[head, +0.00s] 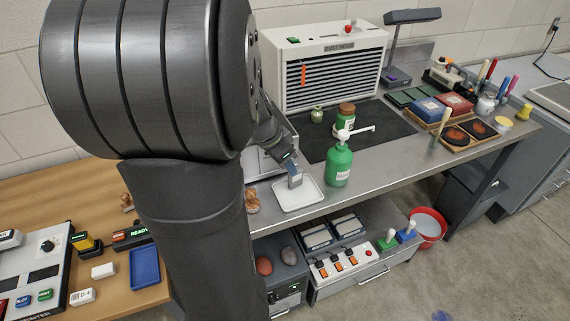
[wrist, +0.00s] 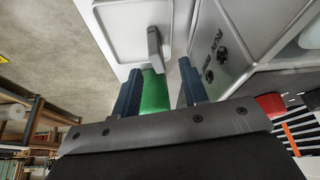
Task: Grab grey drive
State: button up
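The grey drive (head: 296,181) is a small grey stick at the white tray (head: 312,197) on the steel bench. In the wrist view the drive (wrist: 154,46) shows ahead of the fingertips, against the tray (wrist: 104,42). My gripper (head: 289,165) points down just above the drive in the head view and hides part of it. In the wrist view my gripper (wrist: 161,68) is open, with two dark blue fingers apart and the drive roughly in line with the gap. Whether a finger touches the drive cannot be told.
A green pump bottle (head: 339,164) stands right of the tray; its green body (wrist: 155,92) shows between the fingers. A brown-lidded green jar (head: 345,116) stands on the dark mat (head: 385,131). A white dust hood (head: 334,66) stands behind. A grey metal box (wrist: 232,42) is close beside the tray.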

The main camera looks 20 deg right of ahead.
aim_at(295, 178)
jog(key=shift+s+x, duration=0.15)
jog(key=shift+x, duration=1.4)
jog(key=shift+s+x, duration=0.1)
jog(key=shift+x, duration=1.5)
jog(key=shift+d, duration=0.15)
jog(key=shift+r, duration=0.1)
grip_shut()
